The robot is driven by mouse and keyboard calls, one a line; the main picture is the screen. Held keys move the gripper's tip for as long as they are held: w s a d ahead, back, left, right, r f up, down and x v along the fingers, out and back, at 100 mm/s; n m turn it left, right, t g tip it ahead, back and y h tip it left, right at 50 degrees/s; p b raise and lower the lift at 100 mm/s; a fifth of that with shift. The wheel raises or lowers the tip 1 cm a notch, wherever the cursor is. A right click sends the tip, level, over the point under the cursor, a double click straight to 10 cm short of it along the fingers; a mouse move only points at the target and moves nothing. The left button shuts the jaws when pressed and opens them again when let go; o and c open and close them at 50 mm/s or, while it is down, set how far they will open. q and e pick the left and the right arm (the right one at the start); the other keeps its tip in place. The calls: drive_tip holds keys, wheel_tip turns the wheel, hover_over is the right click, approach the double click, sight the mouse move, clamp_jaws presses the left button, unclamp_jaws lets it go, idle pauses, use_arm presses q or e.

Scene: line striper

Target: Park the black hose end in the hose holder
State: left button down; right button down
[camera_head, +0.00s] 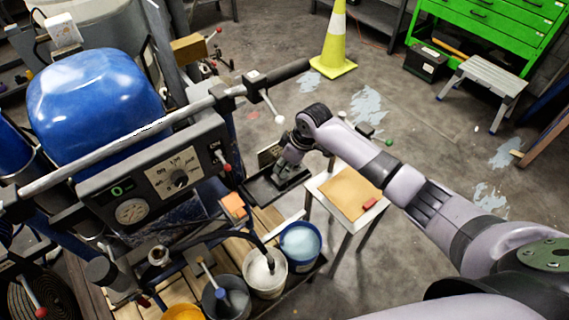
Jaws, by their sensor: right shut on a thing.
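A black hose (238,234) arches over the wooden deck, and its lower end drops into a white bucket (257,282) of pale paint. My right gripper (284,174) is up and beyond this bucket, over a black tray-like part (262,191) at the machine's right side. It is shut on a dark thing that the wrist and fingers mostly hide; I cannot tell what it is. I cannot make out the hose holder for certain. My left gripper is not in view.
A blue bucket (301,244) and a grey bucket (226,304) flank the white one. The striper's control panel (160,185) and long handlebar (130,142) stand left. A small table (319,189) with a brown board is under my right forearm. Open floor lies beyond.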

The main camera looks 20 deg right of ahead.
drive_tip(key=shift+f+b, duration=0.35)
drive_tip(key=shift+f, duration=0.4)
drive_tip(key=c, duration=1.4)
unclamp_jaws()
drive_tip(key=shift+o, duration=0.4)
drive_tip(key=shift+o, duration=1.1)
drive_tip(key=shift+r, duration=0.1)
drive_tip(key=p+v, duration=0.7)
drive_tip(key=p, duration=0.1)
